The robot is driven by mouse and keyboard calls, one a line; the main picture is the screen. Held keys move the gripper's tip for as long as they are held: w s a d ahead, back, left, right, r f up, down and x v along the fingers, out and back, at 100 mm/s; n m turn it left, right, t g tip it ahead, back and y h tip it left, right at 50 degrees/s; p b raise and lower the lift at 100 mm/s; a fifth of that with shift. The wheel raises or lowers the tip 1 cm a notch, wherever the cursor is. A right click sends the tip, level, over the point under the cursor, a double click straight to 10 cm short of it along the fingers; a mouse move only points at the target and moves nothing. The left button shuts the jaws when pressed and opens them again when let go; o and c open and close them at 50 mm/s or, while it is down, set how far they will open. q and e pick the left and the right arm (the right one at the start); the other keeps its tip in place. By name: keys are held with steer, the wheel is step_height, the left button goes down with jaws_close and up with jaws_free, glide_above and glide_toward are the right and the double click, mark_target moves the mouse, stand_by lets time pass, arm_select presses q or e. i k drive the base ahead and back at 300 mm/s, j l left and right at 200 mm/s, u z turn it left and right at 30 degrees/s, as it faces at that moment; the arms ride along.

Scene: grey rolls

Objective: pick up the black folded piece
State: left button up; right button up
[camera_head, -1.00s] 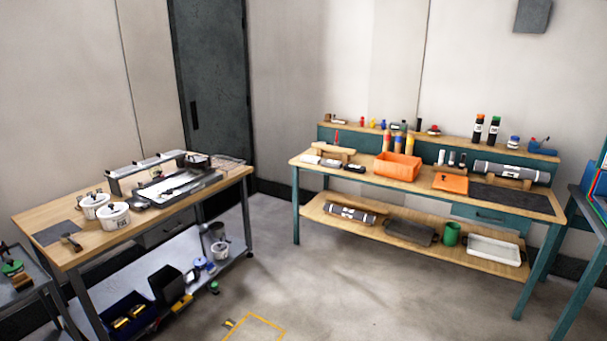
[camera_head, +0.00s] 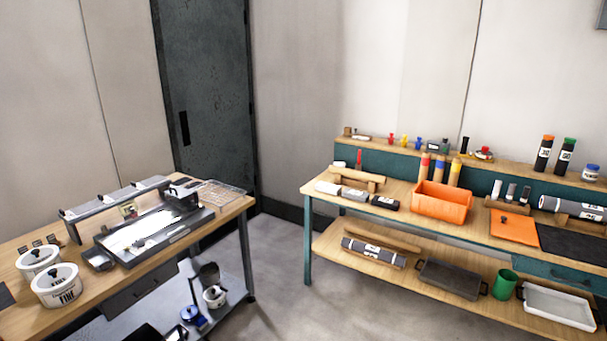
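I cannot tell for sure which thing is the black folded piece. A small dark piece with a pale end (camera_head: 386,202) lies on the right workbench (camera_head: 410,218), at the right end of a row with a white and a grey piece. A small black upright piece (camera_head: 525,194) stands farther right, beside a white one and a grey one. A flat black sheet (camera_head: 575,246) lies at the bench's right, and no fold shows in it. Neither of my grippers is in view.
An orange bin (camera_head: 442,203) and an orange sheet (camera_head: 514,229) are on the right bench. Grey rolls (camera_head: 375,252), a dark tray (camera_head: 450,279) and a green cup (camera_head: 504,285) are on its lower shelf. A left table (camera_head: 85,258) holds white pots (camera_head: 57,286). Floor between is clear.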

mark_target(385, 203)
steer(key=i, duration=1.65)
steer(key=i+z, duration=0.25)
steer(key=i, duration=0.2)
steer(key=i+j+z, duration=0.25)
steer(key=i, duration=0.2)
steer(key=i+j+z, duration=0.25)
steer(key=i, duration=0.2)
steer(key=i+j+z, duration=0.2)
steer(key=i, duration=0.2)
steer(key=i+j+z, duration=0.2)
steer(key=i, duration=0.25)
steer(key=i+j+z, duration=0.25)
steer(key=i, duration=0.15)
